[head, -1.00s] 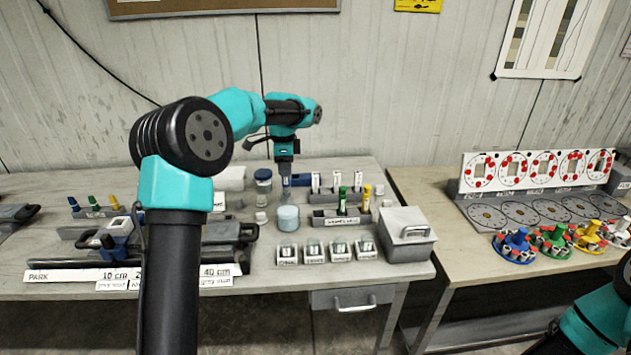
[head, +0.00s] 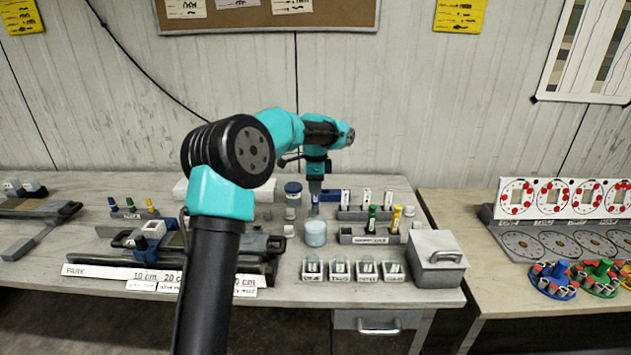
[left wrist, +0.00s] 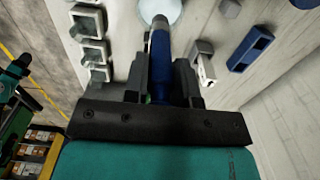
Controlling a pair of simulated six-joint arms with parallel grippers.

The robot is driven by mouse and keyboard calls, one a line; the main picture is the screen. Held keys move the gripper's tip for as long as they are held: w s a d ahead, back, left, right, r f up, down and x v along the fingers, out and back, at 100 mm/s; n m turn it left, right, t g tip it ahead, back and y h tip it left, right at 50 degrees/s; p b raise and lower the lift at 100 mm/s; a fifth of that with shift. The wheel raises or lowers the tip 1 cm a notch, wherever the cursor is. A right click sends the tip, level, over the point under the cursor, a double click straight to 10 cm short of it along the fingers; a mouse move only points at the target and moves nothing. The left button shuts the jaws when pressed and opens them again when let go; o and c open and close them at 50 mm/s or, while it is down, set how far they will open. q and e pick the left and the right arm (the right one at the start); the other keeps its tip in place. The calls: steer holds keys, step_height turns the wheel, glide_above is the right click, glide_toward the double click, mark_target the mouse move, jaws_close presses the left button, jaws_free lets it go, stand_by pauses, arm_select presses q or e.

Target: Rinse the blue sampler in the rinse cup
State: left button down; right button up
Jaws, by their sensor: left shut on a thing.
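My left gripper (head: 315,186) is shut on the blue sampler (left wrist: 159,62) and points down over the left bench. In the head view only a small part of the sampler (head: 315,208) shows below the jaws. A pale blue round cup (head: 316,235), which looks like the rinse cup, stands just in front of and below it. In the left wrist view the sampler's far end overlaps the edge of a pale round shape (left wrist: 160,10), likely this cup. I cannot tell whether the tip is inside it. My right gripper is not in view.
A dark-lidded jar (head: 293,189) stands behind left of the cup. A rack with green and yellow samplers (head: 372,238) is at right, beside a grey lidded box (head: 437,276). Several small labelled boxes (head: 340,270) stand in front. A blue tray (left wrist: 250,48) lies near the gripper.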

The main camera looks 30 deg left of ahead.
mark_target(315, 208)
arm_select(q)
steer(key=shift+f, duration=4.4)
steer(key=shift+f, duration=0.15)
steer(key=shift+f, duration=0.55)
steer(key=shift+r, duration=0.1)
steer(key=shift+r, duration=0.6)
steer(key=shift+f, duration=0.1)
steer(key=shift+f, duration=0.6)
steer(key=shift+r, duration=0.2)
steer(key=shift+r, duration=0.5)
